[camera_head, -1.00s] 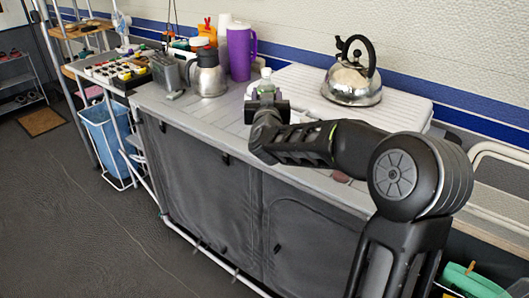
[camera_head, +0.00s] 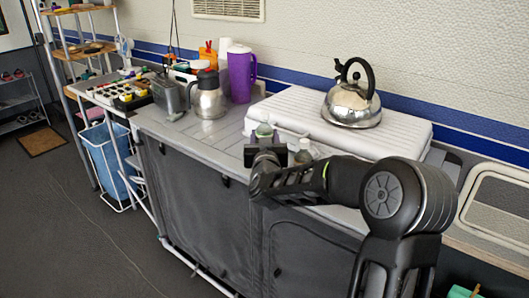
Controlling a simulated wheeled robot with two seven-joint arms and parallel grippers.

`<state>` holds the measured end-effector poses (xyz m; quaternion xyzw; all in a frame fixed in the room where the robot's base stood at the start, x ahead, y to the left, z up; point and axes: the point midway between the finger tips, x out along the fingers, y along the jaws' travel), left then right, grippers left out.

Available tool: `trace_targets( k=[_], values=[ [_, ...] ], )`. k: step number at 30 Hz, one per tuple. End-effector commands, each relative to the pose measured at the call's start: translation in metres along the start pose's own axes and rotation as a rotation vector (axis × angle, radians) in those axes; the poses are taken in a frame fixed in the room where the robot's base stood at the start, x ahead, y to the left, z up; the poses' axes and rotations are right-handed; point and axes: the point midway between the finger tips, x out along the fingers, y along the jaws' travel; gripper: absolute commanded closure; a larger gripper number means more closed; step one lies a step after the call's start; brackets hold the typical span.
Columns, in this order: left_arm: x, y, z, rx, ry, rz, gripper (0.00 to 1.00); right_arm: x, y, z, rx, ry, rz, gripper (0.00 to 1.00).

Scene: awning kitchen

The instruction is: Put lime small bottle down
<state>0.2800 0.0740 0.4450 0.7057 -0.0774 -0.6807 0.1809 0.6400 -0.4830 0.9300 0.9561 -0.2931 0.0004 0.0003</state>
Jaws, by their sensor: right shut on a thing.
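My right gripper (camera_head: 265,147) is shut on a small bottle with a pale cap and greenish body, the lime small bottle (camera_head: 264,131). It holds the bottle upright near the counter's front edge, in front of the left part of the white ridged case. The gripper hides the bottle's lower part, so I cannot tell whether its base touches the counter (camera_head: 205,138). Another small bottle (camera_head: 303,152) shows just right of the gripper, partly hidden. My left gripper is not in view.
A metal kettle (camera_head: 352,101) stands on the white case (camera_head: 290,112). A steel jug (camera_head: 208,97) and a purple pitcher (camera_head: 241,74) stand at the back left. The counter left of my gripper is clear.

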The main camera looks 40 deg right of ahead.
Motion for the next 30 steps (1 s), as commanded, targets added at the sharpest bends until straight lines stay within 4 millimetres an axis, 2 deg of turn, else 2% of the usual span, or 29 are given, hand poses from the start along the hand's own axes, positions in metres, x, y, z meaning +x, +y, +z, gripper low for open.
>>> trace_targets(
  k=[5,12,14,27,28,30],
  values=[
    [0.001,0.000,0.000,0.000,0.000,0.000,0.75,0.000,0.000,0.004,0.000,-0.001,0.000,0.94],
    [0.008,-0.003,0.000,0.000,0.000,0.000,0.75,0.000,0.000,0.040,-0.001,-0.003,-0.001,0.94],
    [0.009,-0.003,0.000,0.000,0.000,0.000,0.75,0.000,0.000,0.045,0.000,-0.002,-0.001,0.94],
    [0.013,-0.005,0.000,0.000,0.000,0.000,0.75,0.000,0.000,0.050,0.000,0.000,-0.001,0.94],
    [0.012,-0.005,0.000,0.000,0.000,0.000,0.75,0.000,0.000,0.049,0.000,0.000,-0.001,0.53],
    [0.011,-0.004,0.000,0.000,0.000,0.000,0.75,0.000,0.000,0.049,0.000,-0.001,-0.001,0.47]
  ],
)
